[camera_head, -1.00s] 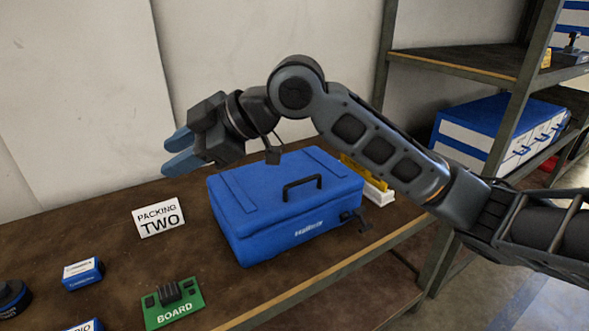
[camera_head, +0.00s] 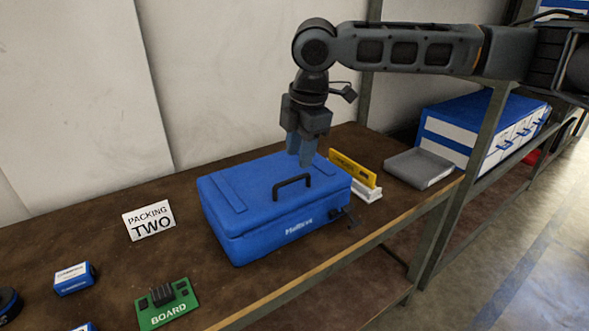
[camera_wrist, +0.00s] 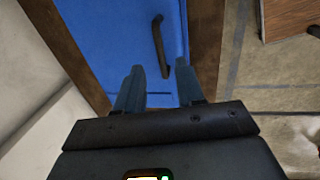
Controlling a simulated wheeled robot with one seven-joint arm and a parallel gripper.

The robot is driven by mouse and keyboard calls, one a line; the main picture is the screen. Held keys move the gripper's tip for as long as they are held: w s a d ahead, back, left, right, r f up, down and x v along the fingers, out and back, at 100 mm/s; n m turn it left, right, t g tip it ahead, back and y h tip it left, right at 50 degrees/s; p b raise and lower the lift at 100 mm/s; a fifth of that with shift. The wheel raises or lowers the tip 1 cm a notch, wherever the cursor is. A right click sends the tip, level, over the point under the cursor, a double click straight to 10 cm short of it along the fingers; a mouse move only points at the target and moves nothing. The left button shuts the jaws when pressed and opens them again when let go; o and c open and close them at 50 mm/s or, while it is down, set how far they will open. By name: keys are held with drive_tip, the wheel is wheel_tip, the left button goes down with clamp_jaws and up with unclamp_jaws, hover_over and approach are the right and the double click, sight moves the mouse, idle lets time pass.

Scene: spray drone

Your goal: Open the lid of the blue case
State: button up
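The blue case (camera_head: 265,225) sits on the brown workbench with its lid shut. A black handle (camera_head: 291,187) stands on the lid near its front edge. In the wrist view the case (camera_wrist: 125,35) fills the upper middle, and its handle (camera_wrist: 160,46) lies just beyond my fingertips. My gripper (camera_head: 302,160) points down above the lid, close behind the handle. Its two blue-grey fingers are spread apart with nothing between them, as the wrist view (camera_wrist: 161,72) shows. A dark latch-like part (camera_head: 347,215) juts from the case's front right corner.
A yellow block (camera_head: 352,170) in a white holder stands right of the case, with a grey tray (camera_head: 420,168) beyond it. A "PACKING TWO" sign (camera_head: 149,220), a green board (camera_head: 167,304) and a small blue box (camera_head: 75,279) lie left. The bench's front edge is close to the case.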

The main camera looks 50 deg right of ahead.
sight(297, 180)
drive_tip(key=f, duration=0.2)
drive_tip(key=w+f, duration=0.1)
drive_tip(key=f, duration=0.2)
drive_tip(key=shift+d+f, duration=0.15)
drive_tip(key=shift+f, duration=0.1)
drive_tip(key=shift+c, duration=0.2)
clamp_jaws()
